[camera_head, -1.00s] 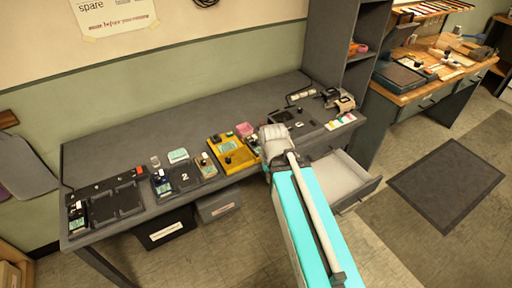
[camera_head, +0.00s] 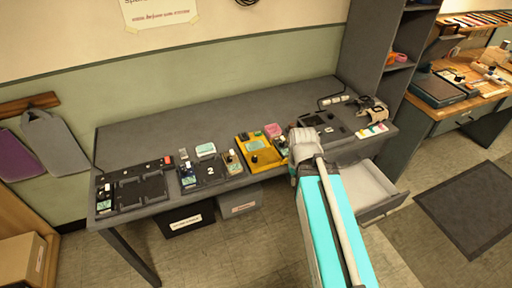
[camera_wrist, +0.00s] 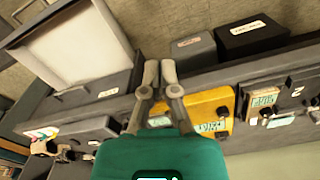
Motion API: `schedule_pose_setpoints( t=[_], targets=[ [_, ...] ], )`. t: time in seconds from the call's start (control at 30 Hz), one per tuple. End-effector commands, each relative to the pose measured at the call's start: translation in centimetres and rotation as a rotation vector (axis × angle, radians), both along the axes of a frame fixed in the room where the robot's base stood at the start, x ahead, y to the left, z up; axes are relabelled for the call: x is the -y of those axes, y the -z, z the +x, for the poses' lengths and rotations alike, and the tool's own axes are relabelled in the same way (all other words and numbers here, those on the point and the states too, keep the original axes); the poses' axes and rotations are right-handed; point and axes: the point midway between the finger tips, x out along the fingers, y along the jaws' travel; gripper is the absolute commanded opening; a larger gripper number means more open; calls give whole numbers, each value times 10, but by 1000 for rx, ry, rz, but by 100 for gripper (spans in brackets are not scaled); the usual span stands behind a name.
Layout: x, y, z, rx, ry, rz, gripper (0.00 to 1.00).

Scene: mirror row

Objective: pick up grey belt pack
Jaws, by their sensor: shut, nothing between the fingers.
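Several small belt packs with pale green labels stand along the grey bench. One greyish pack (camera_head: 232,161) stands at the right side of the tray marked 2. I cannot tell for sure which pack is the grey one. Another pack (camera_head: 281,147) stands right of the yellow tray (camera_head: 266,160), partly hidden by my arm. The gripper's fingers are together and empty, over the bench's front edge. In the head view my arm hides the fingertips.
An open drawer (camera_head: 366,187) juts out below the bench, right of my arm; it also shows in the wrist view (camera_wrist: 78,46). A black bin (camera_head: 183,220) and a grey bin (camera_head: 240,203) sit under the bench. The bench's back strip is clear.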

Motion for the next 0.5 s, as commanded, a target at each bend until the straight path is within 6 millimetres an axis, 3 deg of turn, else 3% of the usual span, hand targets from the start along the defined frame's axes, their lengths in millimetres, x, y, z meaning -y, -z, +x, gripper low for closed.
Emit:
schedule_pose_setpoints(
  t=[0.07,0.27,0.37,0.5],
  targets=[
    [0,0,0,0,0,0,4],
    [0,-3,11,0,-10,0,41],
    [0,-8,28,0,-27,0,59],
    [1,-18,66,0,-70,0,85]
  ],
)
